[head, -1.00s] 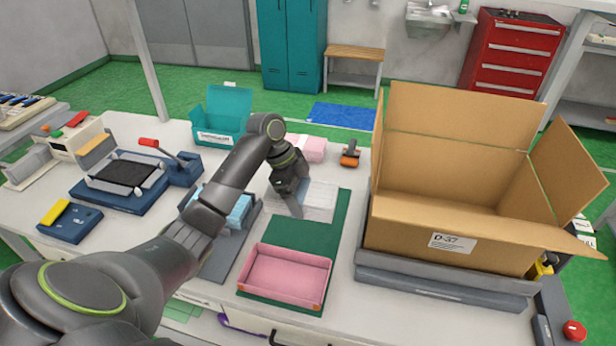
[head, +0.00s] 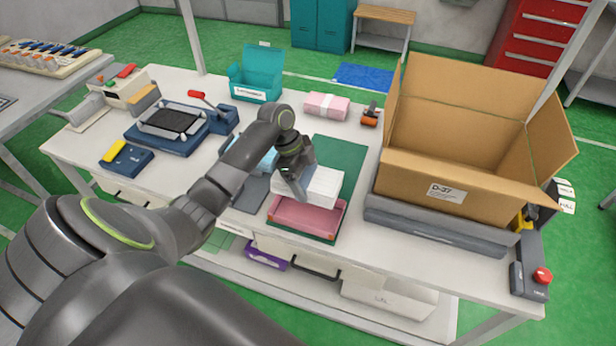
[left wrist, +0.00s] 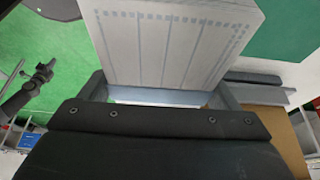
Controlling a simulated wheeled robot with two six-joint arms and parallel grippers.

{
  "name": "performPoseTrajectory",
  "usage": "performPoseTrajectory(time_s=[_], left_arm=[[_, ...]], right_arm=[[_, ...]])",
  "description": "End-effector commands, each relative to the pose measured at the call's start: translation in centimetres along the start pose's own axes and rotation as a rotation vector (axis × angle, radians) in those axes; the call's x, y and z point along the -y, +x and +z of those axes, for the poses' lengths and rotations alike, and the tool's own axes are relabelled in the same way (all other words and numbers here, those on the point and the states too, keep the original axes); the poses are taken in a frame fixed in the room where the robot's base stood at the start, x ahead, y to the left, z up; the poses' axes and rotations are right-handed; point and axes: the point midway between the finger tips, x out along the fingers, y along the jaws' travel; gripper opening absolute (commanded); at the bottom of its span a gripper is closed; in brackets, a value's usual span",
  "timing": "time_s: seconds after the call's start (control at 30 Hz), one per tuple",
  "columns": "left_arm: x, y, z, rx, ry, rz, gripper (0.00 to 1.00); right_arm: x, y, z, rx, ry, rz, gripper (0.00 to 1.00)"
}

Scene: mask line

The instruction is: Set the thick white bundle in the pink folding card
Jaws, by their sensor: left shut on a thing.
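The thick white bundle (head: 322,186) is in my left gripper (head: 296,182), which is shut on it. In the head view it is above the back part of the pink folding card (head: 305,219), which lies open like a shallow tray on the green mat (head: 341,155). The bundle hides the card's far side; I cannot tell whether they touch. In the left wrist view the bundle (left wrist: 170,45) fills the space beyond the jaws.
A large open cardboard box (head: 425,178) stands right of the mat on a grey base. A pink wrapped stack (head: 326,105) and an orange-and-black tool (head: 370,115) lie behind. A teal bin (head: 257,75) stands back left. Light blue packs (head: 262,160) sit left of the gripper.

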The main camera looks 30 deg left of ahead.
Motion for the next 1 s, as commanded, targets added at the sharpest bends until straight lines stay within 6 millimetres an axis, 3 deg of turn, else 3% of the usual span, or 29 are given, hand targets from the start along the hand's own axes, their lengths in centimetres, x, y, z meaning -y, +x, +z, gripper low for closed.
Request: performPoseTrajectory(time_s=[0.5,0.8,1.0], left_arm=[[0.0,5.0,2.1,0.0,0.001,-0.001,0.59],[0.1,7.0,2.9,0.0,0.001,-0.001,0.59],[0.1,7.3,3.0,0.0,0.001,-0.001,0.59]], right_arm=[[0.1,5.5,0.6,0.0,-0.002,0.004,0.0],[-0.1,6.8,1.0,0.003,-0.003,0.007,0.0],[0.0,6.9,1.1,0.004,-0.003,0.007,0.0]])
